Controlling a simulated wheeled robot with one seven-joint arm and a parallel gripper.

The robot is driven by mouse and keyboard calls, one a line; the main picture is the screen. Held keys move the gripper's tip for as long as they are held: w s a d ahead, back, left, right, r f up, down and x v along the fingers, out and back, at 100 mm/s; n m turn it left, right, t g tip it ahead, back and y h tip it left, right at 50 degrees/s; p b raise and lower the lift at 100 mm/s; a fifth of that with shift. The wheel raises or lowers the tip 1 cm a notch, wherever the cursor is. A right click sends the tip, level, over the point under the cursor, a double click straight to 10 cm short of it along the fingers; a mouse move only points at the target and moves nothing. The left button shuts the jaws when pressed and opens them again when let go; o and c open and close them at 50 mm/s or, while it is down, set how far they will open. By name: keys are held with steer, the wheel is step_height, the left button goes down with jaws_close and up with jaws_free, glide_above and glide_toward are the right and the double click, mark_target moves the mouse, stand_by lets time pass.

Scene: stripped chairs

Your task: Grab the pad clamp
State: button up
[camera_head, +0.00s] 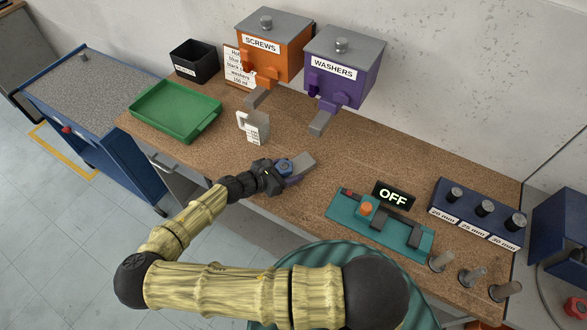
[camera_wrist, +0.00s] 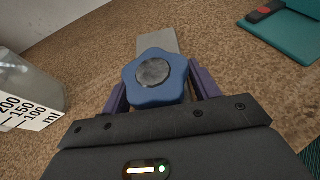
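The pad clamp, as I take it, is a blue star-shaped knob with a grey round centre (camera_wrist: 154,80) and a flat grey plate (camera_wrist: 158,42) beyond it. In the head view its blue knob (camera_head: 285,168) shows at the tip of my arm, near the table's front edge. My gripper (camera_wrist: 158,88) has its two purple fingers on either side of the knob, one left and one right. They look very close to it or touching. The knob hides the fingertips and what lies between them, so I cannot tell whether they grip it.
A clear measuring jug (camera_head: 254,127) stands close behind and left; it also shows in the wrist view (camera_wrist: 28,90). A teal switch panel (camera_head: 380,225) reading OFF is to the right. Dispensers for screws (camera_head: 272,45) and washers (camera_head: 342,70) and a green tray (camera_head: 176,108) are behind.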

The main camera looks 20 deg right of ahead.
mark_target(284, 165)
steer(key=c, duration=0.7)
steer(key=shift+r, duration=0.15)
steer(key=shift+c, duration=0.2)
steer(key=shift+r+b, duration=0.7)
steer(key=shift+r, duration=0.85)
steer(key=s+a+b, duration=0.2)
steer(key=s+a, duration=0.1)
steer(key=a, duration=0.5)
steer(key=s+a+b, duration=0.3)
steer(key=a, duration=0.5)
steer(key=shift+s+a, duration=0.35)
steer(key=shift+r, duration=0.1)
